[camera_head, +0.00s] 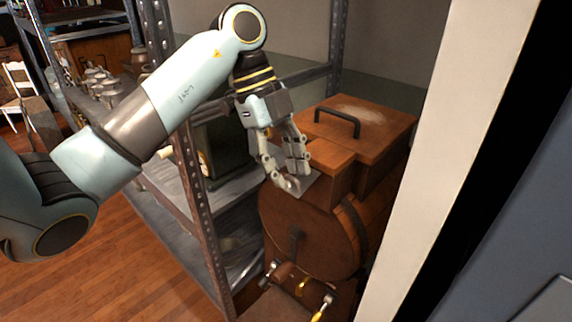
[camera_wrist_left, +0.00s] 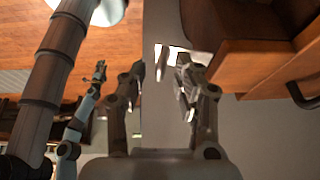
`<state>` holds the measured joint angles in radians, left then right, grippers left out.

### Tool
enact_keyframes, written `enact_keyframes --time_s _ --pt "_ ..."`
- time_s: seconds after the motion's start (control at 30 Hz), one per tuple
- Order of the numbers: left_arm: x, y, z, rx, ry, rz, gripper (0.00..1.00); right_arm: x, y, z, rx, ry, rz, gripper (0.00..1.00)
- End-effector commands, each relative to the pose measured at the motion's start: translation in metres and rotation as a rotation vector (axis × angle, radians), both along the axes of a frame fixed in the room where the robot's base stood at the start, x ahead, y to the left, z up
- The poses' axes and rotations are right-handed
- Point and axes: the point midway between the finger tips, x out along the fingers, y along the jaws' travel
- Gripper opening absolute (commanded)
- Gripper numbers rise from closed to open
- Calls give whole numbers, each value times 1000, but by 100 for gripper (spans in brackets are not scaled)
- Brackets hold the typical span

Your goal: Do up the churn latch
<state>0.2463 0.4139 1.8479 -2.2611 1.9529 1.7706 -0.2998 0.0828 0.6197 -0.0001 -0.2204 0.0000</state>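The wooden churn (camera_head: 312,235) stands at the lower right of the head view, with a round drum front. Its lid (camera_head: 370,125) on top carries a dark handle (camera_head: 337,122). I cannot make out whether the latch is done up. My right gripper (camera_wrist_left: 99,72) seems to show small at left in the wrist view.
A grey metal shelf rack (camera_head: 200,190) stands left of the churn, with a dark box-like item (camera_head: 228,148) on it. A pale post (camera_head: 425,150) rises close to the churn's right. Wooden floor (camera_head: 120,260) is clear at lower left.

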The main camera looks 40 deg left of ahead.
Motion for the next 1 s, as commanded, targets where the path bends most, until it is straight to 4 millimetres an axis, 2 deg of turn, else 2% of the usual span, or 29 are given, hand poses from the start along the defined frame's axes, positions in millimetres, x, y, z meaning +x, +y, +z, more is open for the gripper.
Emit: enact_keyframes --time_s 0.13,0.37,0.77,1.0 --pt "0 0 0 0 0 0 31 0 0 0 0 0 0 40" --pt "0 0 0 -1 0 0 1 0 0 0 0 0 0 40" --pt "-1 0 -2 -1 -16 -1 0 0 5 -2 5 0 -2 40" --pt "-5 1 -10 -8 -115 -2 0 -1 5 -11 6 0 -1 40"
